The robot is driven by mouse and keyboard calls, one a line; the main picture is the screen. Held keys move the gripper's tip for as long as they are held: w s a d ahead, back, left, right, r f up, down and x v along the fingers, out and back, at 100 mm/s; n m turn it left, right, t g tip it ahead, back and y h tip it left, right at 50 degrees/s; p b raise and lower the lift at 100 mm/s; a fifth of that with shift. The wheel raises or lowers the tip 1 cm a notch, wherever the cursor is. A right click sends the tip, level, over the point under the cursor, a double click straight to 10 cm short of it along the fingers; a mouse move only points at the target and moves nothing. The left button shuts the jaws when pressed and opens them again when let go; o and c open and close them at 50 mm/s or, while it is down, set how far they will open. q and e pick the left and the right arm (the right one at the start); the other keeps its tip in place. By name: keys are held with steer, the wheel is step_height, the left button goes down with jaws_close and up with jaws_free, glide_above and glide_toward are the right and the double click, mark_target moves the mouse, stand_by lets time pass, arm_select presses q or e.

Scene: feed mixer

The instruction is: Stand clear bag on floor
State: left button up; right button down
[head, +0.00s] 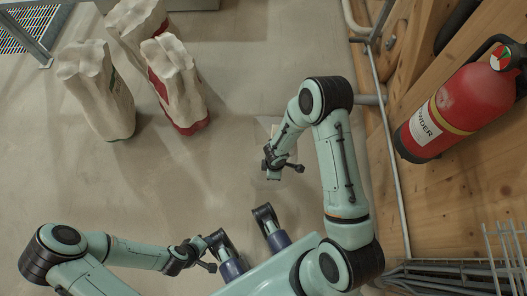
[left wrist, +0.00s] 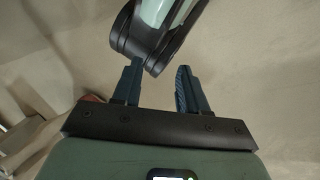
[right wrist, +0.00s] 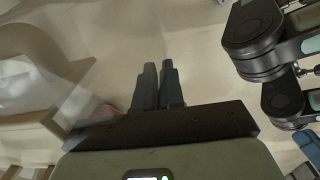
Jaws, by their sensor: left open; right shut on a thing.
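My right gripper (head: 273,174) points down over the bare floor at the middle of the head view. In the right wrist view its fingers (right wrist: 158,85) are nearly together, shut on the clear bag. The bag shows there as a faint see-through film (right wrist: 72,95) to the left of the fingers; its outline and base are hard to make out. In the head view I cannot make out the bag clearly. My left gripper (head: 200,252) is low at the left, close to my base. In the left wrist view its fingers (left wrist: 158,85) are apart and empty.
Several white sacks (head: 103,95) with red or green markings stand on the floor at the upper left. A red fire extinguisher (head: 455,108) is by the wooden wall at right, with grey pipes (head: 393,170) along it. The floor (head: 180,190) between sacks and base is clear.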

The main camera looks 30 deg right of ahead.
mark_target(272, 186)
arm_select(q)
steer(key=w+a+f+t+y+b, duration=0.1)
steer(key=w+a+f+t+b, duration=0.1)
steer(key=w+a+f+b, duration=0.35)
arm_select(e)
step_height(272, 186, down, 15)
steer(key=shift+f+p, duration=0.1)
steer(key=shift+p, duration=0.3)
step_height(272, 186, down, 4)
steer(key=shift+f+b, duration=0.2)
steer(key=shift+b, duration=0.55)
arm_select(q)
steer(key=f, duration=0.1)
steer(key=s+d+f, duration=0.1)
steer(key=g, duration=0.1)
steer(key=shift+s+d+f+n, duration=0.15)
steer(key=shift+s+f+n, duration=0.1)
steer(key=shift+f+n, duration=0.15)
arm_select(e)
steer(key=shift+f, duration=0.1)
steer(key=shift+f, duration=0.15)
steer(key=c, duration=1.2)
jaws_free()
arm_select(q)
steer(key=shift+s+f, duration=0.15)
